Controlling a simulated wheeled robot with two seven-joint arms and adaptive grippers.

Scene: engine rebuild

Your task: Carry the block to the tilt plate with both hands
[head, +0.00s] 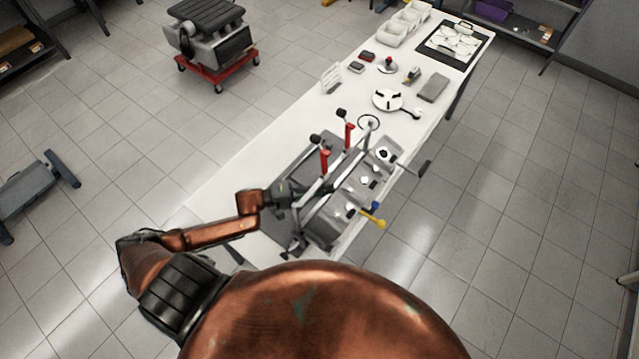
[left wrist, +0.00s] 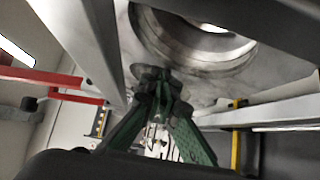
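My left gripper (head: 284,192) reaches over the near part of the white bench, among grey bars and levers of a metal frame (head: 318,188). In the left wrist view its green fingers (left wrist: 158,80) converge and their tips are together. Just beyond the tips is a pale grey metal part with a large round bore (left wrist: 205,45); I cannot tell whether the tips touch it. I cannot tell for certain which part is the tilt plate. A dark, ribbed engine-like block (head: 208,38) stands on a red wheeled dolly on the floor. My right gripper is not in view.
The frame has red-gripped levers (head: 349,135) and a yellow handle (head: 373,221) jutting past the bench edge. Further along the white bench (head: 285,125) lie small parts, white bins (head: 394,32) and a dark tray (head: 430,62). Open tiled floor lies on both sides.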

